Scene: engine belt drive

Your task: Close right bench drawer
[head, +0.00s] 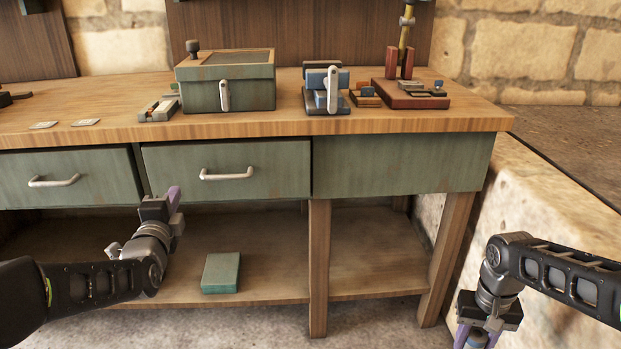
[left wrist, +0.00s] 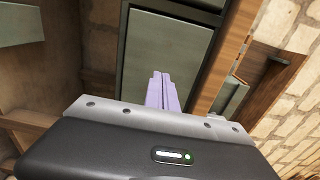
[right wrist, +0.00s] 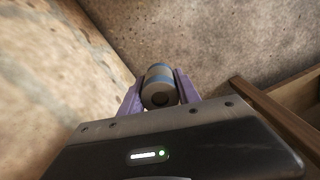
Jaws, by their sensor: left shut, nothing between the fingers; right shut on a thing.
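The right bench drawer (head: 275,160) has a green front with a pale bar handle (head: 226,175). Its front looks nearly in line with the fixed green panel to its right; a dark gap runs down its right edge. My left gripper (head: 175,196) is shut and empty, in front of the drawer's lower left corner. In the left wrist view its lilac fingers (left wrist: 161,92) point at a green front (left wrist: 165,50); contact cannot be told. My right gripper (head: 470,338) is low at the right, shut on a grey cylinder with blue bands (right wrist: 160,88).
Another green drawer (head: 100,170) sits to the left. On the bench top (head: 290,125) stand a green box (head: 245,90), a blue-grey device (head: 325,92) and a red fixture (head: 410,96). A teal box (head: 221,272) lies on the lower shelf (head: 270,265). A stone wall (head: 550,230) borders the right.

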